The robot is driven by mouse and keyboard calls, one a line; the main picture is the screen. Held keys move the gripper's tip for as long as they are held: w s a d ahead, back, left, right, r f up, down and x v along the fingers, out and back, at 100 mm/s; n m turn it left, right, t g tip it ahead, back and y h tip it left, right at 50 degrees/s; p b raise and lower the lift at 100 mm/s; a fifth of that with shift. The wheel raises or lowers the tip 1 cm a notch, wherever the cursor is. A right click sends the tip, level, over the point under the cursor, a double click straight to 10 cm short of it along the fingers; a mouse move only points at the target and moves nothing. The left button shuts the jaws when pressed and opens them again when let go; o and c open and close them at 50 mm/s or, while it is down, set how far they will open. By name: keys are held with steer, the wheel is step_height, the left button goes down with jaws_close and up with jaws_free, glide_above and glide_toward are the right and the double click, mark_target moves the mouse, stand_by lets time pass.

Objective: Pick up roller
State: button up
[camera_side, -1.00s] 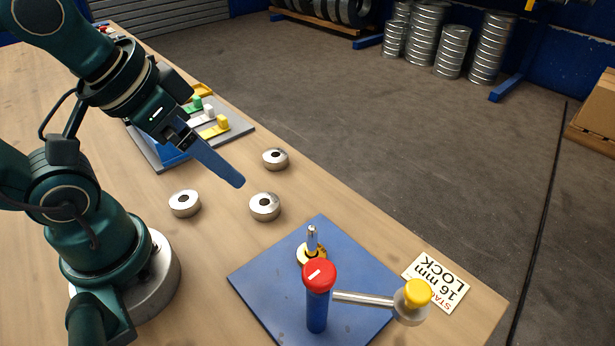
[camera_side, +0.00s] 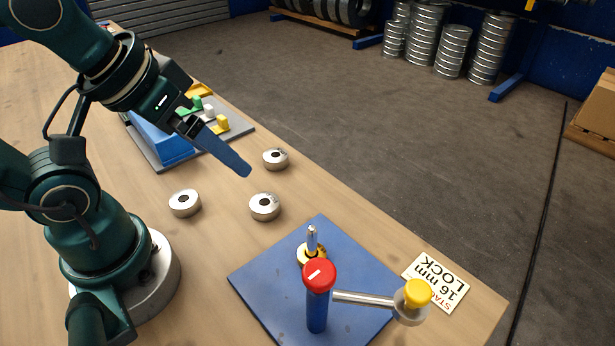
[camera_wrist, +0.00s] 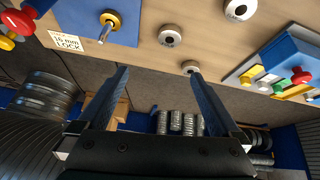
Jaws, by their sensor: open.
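Three silver rollers with dark centre holes lie on the wooden table: a back roller (camera_side: 275,158), a middle roller (camera_side: 264,206) and a left roller (camera_side: 184,203). All three also show near the top of the wrist view, one of them between my fingers' lines (camera_wrist: 190,67). My gripper (camera_side: 247,172) is above the table, near the back and middle rollers in the side view. In the wrist view its two blue fingers (camera_wrist: 160,75) are wide apart with nothing between them.
A blue plate (camera_side: 265,280) carries an upright pin (camera_side: 312,240), a red-capped blue post (camera_side: 318,300) and a yellow-knobbed arm (camera_side: 417,292). A grey board (camera_side: 240,130) with coloured levers stands behind. A printed card (camera_side: 437,282) lies at the right edge.

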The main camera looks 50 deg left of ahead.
steer(key=w+a+r+n+y, duration=0.1)
steer(key=w+a+r+n, duration=0.2)
steer(key=w+n, duration=0.25)
steer(key=n+g+y, duration=0.2)
steer(key=n+g, duration=0.1)
steer(key=n, duration=0.3)
glide_above(276, 150)
steer(key=s+d, duration=0.1)
steer(key=d, duration=0.3)
step_height(276, 150, down, 9)
steer(key=shift+g, duration=0.8)
steer(key=x, duration=0.6)
steer(key=s+x, duration=0.1)
steer(key=x, duration=0.2)
steer(key=shift+s+f, duration=0.1)
steer(key=shift+f, duration=0.35)
jaws_close()
